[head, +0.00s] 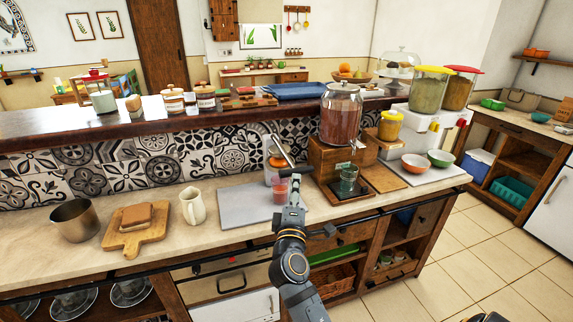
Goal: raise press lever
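A small press (273,172) with a pale body and an orange-red part stands on the counter, near the tiled back wall. Its grey press lever (282,149) slants from upper left down to the right, above the body. A glass with red contents (280,193) is in front of the press. My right gripper (299,174) reaches up from below, just right of the press and near the lever's lower end. Its dark fingers overlap this area, so I cannot tell whether they touch the lever or are open. My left gripper is not in view.
A grey mat (240,205), a cream pitcher (193,206) and a cutting board (137,236) are left. The raised ledge (100,127) runs behind.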

